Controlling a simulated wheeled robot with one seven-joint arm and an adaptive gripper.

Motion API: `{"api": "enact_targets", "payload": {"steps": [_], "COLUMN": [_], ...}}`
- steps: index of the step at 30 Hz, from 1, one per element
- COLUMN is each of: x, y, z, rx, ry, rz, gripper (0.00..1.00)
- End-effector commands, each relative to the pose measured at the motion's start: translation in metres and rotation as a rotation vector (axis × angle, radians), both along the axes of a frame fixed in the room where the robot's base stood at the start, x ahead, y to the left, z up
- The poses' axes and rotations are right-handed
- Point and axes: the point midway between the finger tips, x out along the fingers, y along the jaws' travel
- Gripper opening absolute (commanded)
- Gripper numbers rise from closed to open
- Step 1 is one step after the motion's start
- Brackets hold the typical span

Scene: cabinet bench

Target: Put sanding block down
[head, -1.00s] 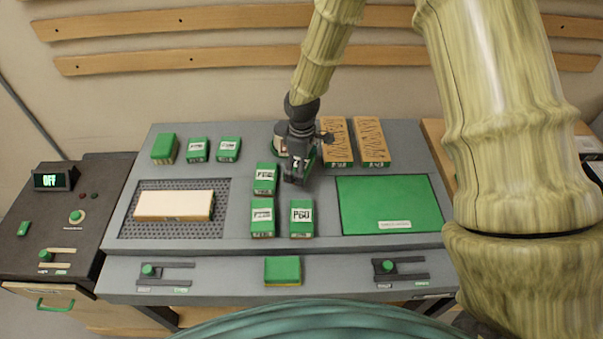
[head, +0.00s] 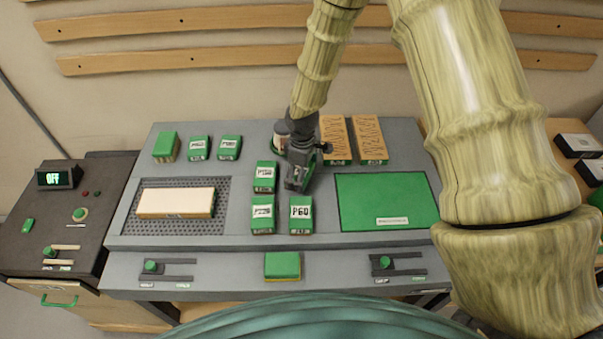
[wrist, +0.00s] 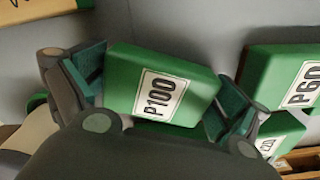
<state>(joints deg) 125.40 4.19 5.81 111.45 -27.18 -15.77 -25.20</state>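My gripper (head: 297,184) is low over the middle of the grey bench, behind the P60 block (head: 301,214) and right of another green block (head: 265,177). In the wrist view, my gripper (wrist: 165,90) has its two teal pads against opposite ends of a green sanding block labelled P100 (wrist: 165,85), which looks gripped. The P100 block is mostly hidden by the gripper in the head view. I cannot tell whether its underside touches the bench. The P60 block also shows in the wrist view (wrist: 285,85), apart from the P100 block.
Another labelled block (head: 262,214) stands left of P60. A green mat (head: 385,200) lies right, clear. A pale board (head: 176,203) lies on the perforated panel at left.

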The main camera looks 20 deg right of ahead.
Motion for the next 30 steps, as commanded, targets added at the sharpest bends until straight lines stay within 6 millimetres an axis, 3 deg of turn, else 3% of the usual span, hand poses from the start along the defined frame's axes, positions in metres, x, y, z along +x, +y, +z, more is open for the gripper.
{"api": "enact_targets", "payload": {"steps": [14,30], "x": [0.001,0.001], "y": [0.000,0.000], "z": [0.009,0.070], "rx": [0.000,0.000], "ry": [-0.001,-0.003], "rz": [0.000,-0.001], "gripper": [1.00,1.00]}}
